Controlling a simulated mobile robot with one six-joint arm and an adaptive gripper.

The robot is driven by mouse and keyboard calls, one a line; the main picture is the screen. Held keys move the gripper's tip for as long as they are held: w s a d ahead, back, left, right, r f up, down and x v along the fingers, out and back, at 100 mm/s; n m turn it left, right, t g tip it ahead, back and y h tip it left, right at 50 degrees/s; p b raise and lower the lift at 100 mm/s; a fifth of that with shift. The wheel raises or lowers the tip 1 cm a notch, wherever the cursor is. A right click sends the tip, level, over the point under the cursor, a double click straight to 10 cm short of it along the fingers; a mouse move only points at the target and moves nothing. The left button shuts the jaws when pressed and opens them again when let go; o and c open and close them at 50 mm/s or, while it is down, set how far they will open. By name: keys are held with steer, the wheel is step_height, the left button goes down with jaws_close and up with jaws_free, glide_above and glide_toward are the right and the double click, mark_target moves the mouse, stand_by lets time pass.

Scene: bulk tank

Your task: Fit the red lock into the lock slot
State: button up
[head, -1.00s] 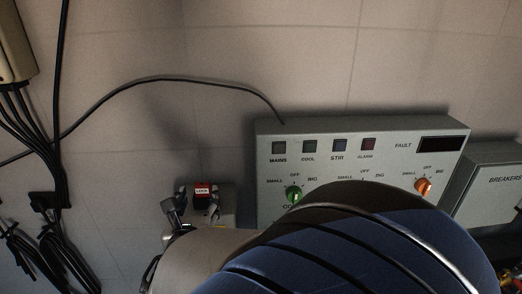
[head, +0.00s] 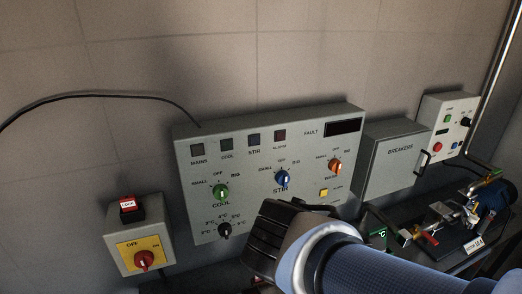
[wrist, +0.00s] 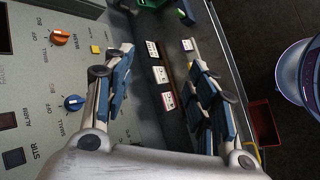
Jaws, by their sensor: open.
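The red lock (head: 128,204), with a white "LOCK" label, sits upright in or on a dark holder on top of the grey switch box (head: 112,250) at the left in the head view. I cannot tell how deep it sits. This box has a yellow plate and a red knob (head: 144,260) below the lock. My gripper (wrist: 160,60) is open and empty in the wrist view, its fingers spread over a ledge with small labelled parts. In the head view my arm hides the fingers. They are well right of the lock, which is not in the wrist view.
A control panel (head: 260,125) with several knobs fills the middle of the wall. A breaker box (head: 402,160) and a smaller control box (head: 447,127) are right of it. A red bin (wrist: 264,122) stands low at right in the wrist view.

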steer(key=s+a+f+m+g+y, duration=0.1)
steer(key=s+a+m+y, duration=0.1)
steer(key=s+m+y, duration=0.4)
steer(key=s+m, duration=0.5)
steer(key=m, duration=0.1)
steer(key=shift+s+a+f+m, duration=0.3)
steer(key=shift+s+a, duration=0.05)
steer(key=shift+o, duration=0.4)
stand_by(0.9)
